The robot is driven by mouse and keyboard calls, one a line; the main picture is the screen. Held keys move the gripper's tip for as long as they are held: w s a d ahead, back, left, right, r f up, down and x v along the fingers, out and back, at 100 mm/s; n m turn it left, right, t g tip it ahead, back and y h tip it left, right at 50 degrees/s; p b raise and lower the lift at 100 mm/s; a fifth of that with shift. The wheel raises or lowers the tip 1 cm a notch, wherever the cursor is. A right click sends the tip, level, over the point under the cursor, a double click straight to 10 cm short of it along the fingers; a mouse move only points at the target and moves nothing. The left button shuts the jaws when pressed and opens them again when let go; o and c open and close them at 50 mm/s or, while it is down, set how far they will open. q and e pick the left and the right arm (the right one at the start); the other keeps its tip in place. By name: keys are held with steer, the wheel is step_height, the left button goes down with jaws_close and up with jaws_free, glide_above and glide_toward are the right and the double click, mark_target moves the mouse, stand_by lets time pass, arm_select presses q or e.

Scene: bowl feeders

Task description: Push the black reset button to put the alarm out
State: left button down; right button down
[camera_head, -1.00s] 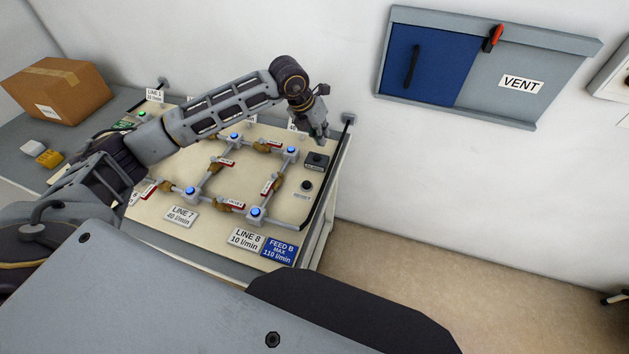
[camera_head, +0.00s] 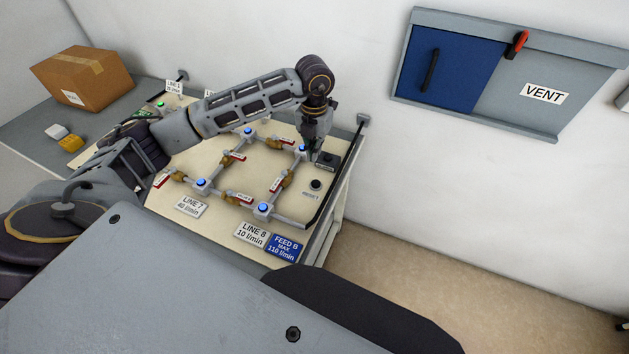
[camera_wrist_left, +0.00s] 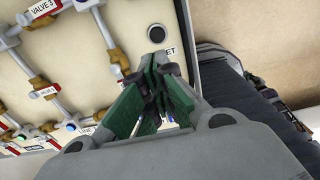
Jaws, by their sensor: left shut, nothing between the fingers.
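The black reset button (camera_head: 316,184) is a round knob near the right edge of the cream panel (camera_head: 233,180), with a RESET label below it. It also shows as a black disc in a pale ring in the left wrist view (camera_wrist_left: 156,33). Contact with the button is not visible. My right gripper is not in view.
Pipes with brass valves and blue-lit joints (camera_head: 201,184) lie left of the button. A dark rail (camera_head: 340,175) runs along the panel's right edge. A VENT panel (camera_head: 520,75) is on the wall.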

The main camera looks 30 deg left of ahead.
arm_select(q)
steer(key=shift+f, duration=0.1)
steer(key=p, duration=0.2)
glide_toward(316, 184)
steer(key=f, duration=0.4)
steer(key=s+f, duration=0.1)
steer(key=f, duration=0.1)
steer(key=shift+f, duration=0.55)
steer(key=shift+f, duration=0.1)
